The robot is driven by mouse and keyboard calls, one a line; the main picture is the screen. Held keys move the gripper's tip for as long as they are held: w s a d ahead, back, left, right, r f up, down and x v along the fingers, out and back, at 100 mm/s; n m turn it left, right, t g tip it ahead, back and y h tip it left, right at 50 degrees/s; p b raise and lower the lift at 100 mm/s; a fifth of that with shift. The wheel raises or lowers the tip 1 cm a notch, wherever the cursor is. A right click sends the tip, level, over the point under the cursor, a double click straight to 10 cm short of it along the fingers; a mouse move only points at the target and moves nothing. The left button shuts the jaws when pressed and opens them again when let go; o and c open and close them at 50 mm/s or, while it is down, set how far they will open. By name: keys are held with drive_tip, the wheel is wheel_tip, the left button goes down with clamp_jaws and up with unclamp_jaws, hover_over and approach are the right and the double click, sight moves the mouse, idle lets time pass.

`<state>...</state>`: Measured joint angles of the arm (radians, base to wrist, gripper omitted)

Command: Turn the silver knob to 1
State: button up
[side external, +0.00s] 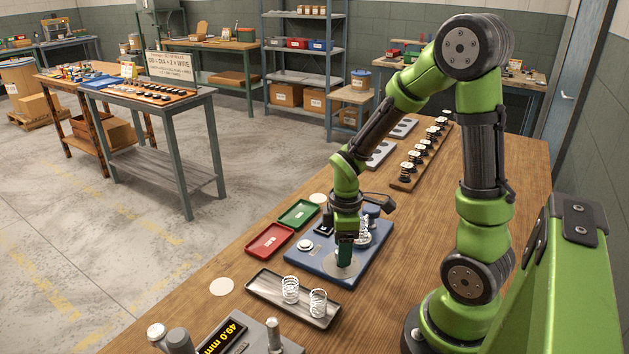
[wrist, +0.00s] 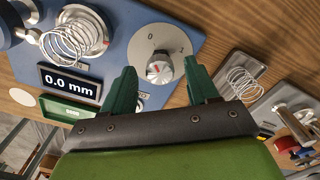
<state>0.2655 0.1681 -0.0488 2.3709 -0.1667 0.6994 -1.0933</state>
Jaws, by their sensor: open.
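The silver knob (wrist: 159,68) shows in the wrist view on a grey round dial plate (wrist: 172,42) with marks around it, a 0 at its upper left. The knob has a red mark on its face; I cannot tell exactly which number it points at. The dial sits on a blue base plate (side external: 320,262). My gripper (wrist: 160,85) is open, its two green fingers either side of the knob in the picture, with the knob between and beyond the tips. In the side view my gripper (side external: 345,255) is above the dial plate and hides the knob.
A display (wrist: 70,82) reads 0.0 mm beside a coiled spring (wrist: 66,40) on the blue plate. A tray with two springs (side external: 303,297) lies in front. Red (side external: 269,241) and green (side external: 298,214) trays sit left. A 49.0 mm gauge (side external: 222,338) stands nearest the camera.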

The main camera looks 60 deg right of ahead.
drive_tip(key=c, duration=1)
drive_tip(key=shift+c, duration=0.2)
drive_tip(key=shift+m, duration=0.4)
drive_tip(key=m, duration=0.3)
drive_tip(key=shift+m, duration=0.3)
drive_tip(key=m, duration=0.4)
drive_tip(key=shift+m, duration=0.3)
drive_tip(key=m, duration=0.4)
drive_tip(key=shift+m, duration=2.5)
